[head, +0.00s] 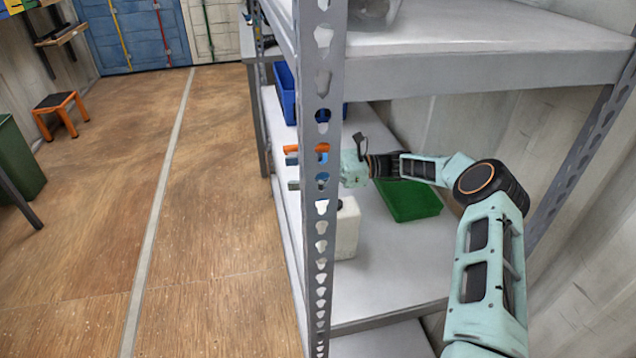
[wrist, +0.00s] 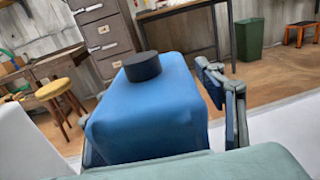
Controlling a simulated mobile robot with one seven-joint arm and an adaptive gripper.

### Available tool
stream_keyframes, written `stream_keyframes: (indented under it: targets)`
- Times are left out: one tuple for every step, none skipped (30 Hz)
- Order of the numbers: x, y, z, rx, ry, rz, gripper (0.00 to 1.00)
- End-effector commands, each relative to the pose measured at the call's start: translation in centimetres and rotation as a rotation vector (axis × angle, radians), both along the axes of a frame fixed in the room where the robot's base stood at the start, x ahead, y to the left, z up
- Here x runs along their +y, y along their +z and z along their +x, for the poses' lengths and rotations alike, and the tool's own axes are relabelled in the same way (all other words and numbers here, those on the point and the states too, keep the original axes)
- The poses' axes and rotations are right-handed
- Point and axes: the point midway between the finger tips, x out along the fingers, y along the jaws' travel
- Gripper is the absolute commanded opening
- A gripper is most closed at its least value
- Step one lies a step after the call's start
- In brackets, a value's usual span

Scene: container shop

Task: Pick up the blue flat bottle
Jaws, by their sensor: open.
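The blue flat bottle (wrist: 150,120) has a black cap and stands upright, filling the middle of the wrist view. My gripper (wrist: 163,128) is open around it. One finger is at the bottle's right with a small gap. The other shows only as a dark edge close by its left side; I cannot tell whether it touches. In the head view my gripper (head: 293,172) reaches across the middle shelf toward the aisle. There, the bottle is mostly hidden behind the shelf post, with blue patches showing through its holes.
The perforated post (head: 322,250) stands before my gripper in the head view. A white container (head: 347,230) stands close by on the shelf. A green tray (head: 410,202) lies behind, and a blue bin (head: 286,88) sits farther along. An orange item (head: 291,149) shows beside the post. The upper shelf (head: 480,72) hangs overhead.

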Motion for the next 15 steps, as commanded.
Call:
stream_keyframes:
  targets:
    - [-0.01, 0.0, 0.0, 0.0, 0.0, 0.0, 0.64]
    - [-0.01, 0.0, 0.0, 0.0, 0.0, 0.0, 0.64]
    - [-0.02, 0.0, 0.0, 0.0, 0.0, 0.0, 0.59]
    - [-0.02, 0.0, 0.0, 0.0, 0.0, 0.0, 0.56]
    - [-0.02, 0.0, 0.0, 0.0, 0.0, 0.0, 0.53]
    - [-0.03, -0.01, 0.0, 0.0, 0.0, 0.0, 0.48]
    - [-0.03, 0.0, 0.0, 0.0, 0.0, 0.0, 0.45]
    - [-0.03, -0.01, 0.0, 0.0, 0.0, 0.0, 0.42]
    - [-0.04, -0.01, 0.0, 0.0, 0.0, 0.0, 0.37]
    - [-0.04, -0.01, 0.0, 0.0, 0.0, 0.0, 0.34]
    - [-0.04, -0.01, 0.0, 0.0, 0.0, 0.0, 0.31]
    - [-0.04, -0.01, 0.0, 0.0, 0.0, 0.0, 0.26]
    - [-0.05, -0.01, 0.01, 0.0, 0.0, 0.0, 0.23]
    - [-0.05, -0.02, 0.01, 0.0, 0.0, 0.0, 0.2]
    - [-0.05, -0.02, 0.01, 0.0, 0.0, 0.0, 0.15]
